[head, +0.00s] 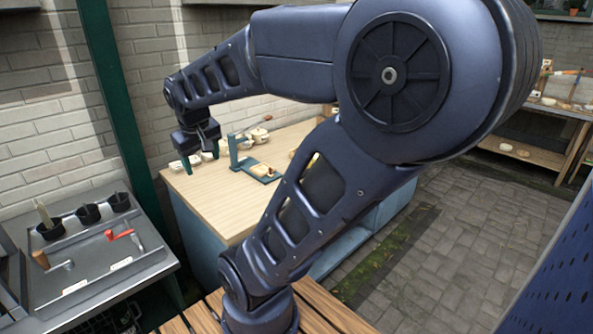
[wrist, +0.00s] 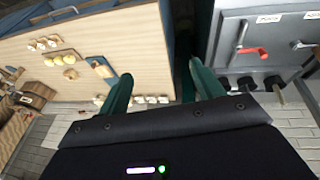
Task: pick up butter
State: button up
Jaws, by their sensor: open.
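My gripper (head: 203,157) is open and empty, with its two green fingers apart over the left end of a wooden-topped table (head: 205,200). Its fingers also show in the wrist view (wrist: 160,73), with a gap between the table's edge and a grey counter behind them. A blue-green board (head: 264,173) on the table carries a small pale piece, possibly the butter; it shows small in the wrist view (wrist: 102,68). Several small yellowish pieces (wrist: 70,73) lie near the board. I cannot tell for sure which piece is butter.
Small pale cups (wrist: 150,99) line the table edge. The grey counter (head: 90,262) at left holds black cups (head: 88,213) and a red-handled crank (head: 119,235). A green post (head: 118,105) rises between them. Paved floor (head: 430,255) is clear at right.

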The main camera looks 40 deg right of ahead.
jog(key=w+d+f+n+g+h, duration=0.25)
jog(key=w+d, duration=0.25)
jog(key=d, duration=0.4)
jog(key=w+d+f+n+g+h, duration=0.1)
jog(key=w+d+f+n+h, duration=0.2)
jog(key=d, duration=0.7)
jog(key=w+d+f+n+g+h, duration=0.2)
jog(key=w+d+f+h, duration=0.15)
jog(key=w+d, duration=0.4)
jog(key=w+d+f+n+h, duration=0.1)
jog(key=d+f+n, duration=0.2)
jog(key=d+f, duration=0.3)
jog(key=w+d+f+n+t+h, duration=0.1)
jog(key=w+d+f+n, duration=0.1)
jog(key=d+f, duration=0.4)
jog(key=w+d+f+n+t, duration=0.1)
jog(key=d+f+n, duration=0.4)
jog(key=d+f, duration=0.1)
jog(key=shift+w+d+f+h, duration=0.2)
jog(key=shift+w+d+h, duration=0.1)
jog(key=shift+h, duration=0.1)
jog(key=x, duration=1)
jog(key=shift+d+f, duration=0.15)
jog(key=shift+d, duration=0.2)
jog(key=shift+s, duration=0.1)
jog(key=c, duration=1.1)
jog(key=shift+o, duration=0.2)
notch_tip(320, 180, up, 20)
